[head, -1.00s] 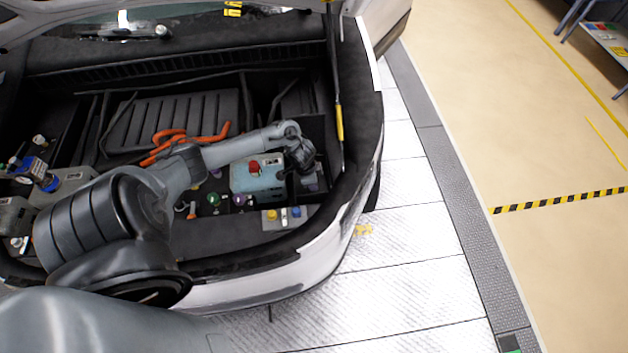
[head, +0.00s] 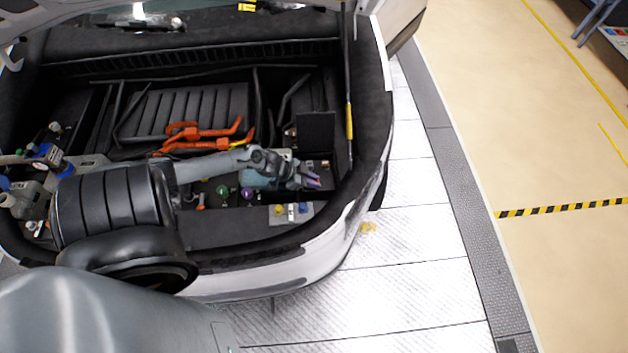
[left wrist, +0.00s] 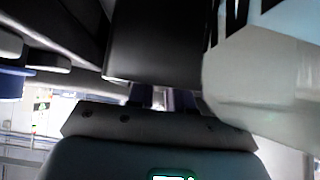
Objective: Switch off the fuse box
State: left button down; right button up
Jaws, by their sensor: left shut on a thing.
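The fuse box (head: 324,166) is at the right end of the open car bay in the head view. A black panel (head: 316,131), which looks like its raised lid, stands upright behind it. My left gripper (head: 311,181) is low at the fuse box, just right of a blue-grey box (head: 257,179). Its jaws are shut on a part of the fuse box; the exact part is too small and covered to tell. In the left wrist view, the fingertips (left wrist: 162,98) are close together below a black panel (left wrist: 158,45). My right gripper is not seen.
Orange cables (head: 205,133) lie left of the fuse box. A prop rod with a yellow sleeve (head: 349,122) stands to the right. The car's rear rim (head: 300,250) borders the bay.

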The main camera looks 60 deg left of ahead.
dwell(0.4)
pick_arm(q)
jog(key=c, duration=1)
grip_release()
jog(key=p+v, duration=0.1)
jog(key=v, duration=0.9)
jog(key=shift+s+a+r+p, duration=0.15)
jog(key=shift+s+r+p, duration=0.05)
jog(key=shift+s+p, duration=0.15)
